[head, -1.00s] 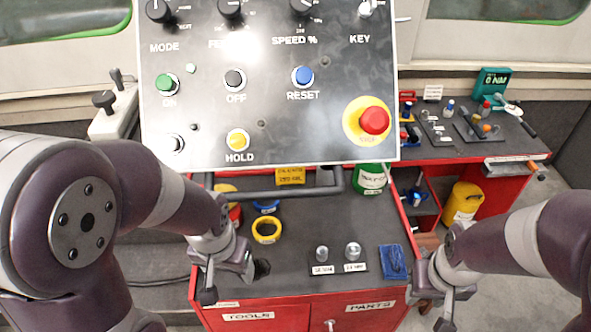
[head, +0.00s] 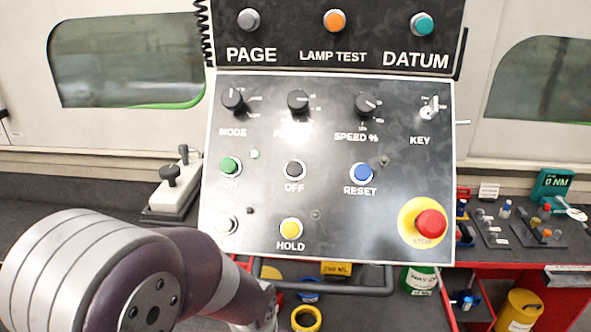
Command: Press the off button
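The off button (head: 294,170) is a dark round button above the label OFF, in the middle row of the control panel (head: 330,210) in the head view. The green ON button (head: 230,167) is to its left and the blue RESET button (head: 361,173) to its right. The yellow HOLD button (head: 291,229) is below it. My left arm comes in at the lower left, below the panel and apart from the off button; its gripper is below the picture's edge. My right gripper is out of view.
A red STOP button (head: 431,223) on a yellow base juts from the panel's lower right. A dark bar handle (head: 330,289) runs below the panel. A joystick box (head: 172,187) stands to the left. The space in front of the panel's buttons is clear.

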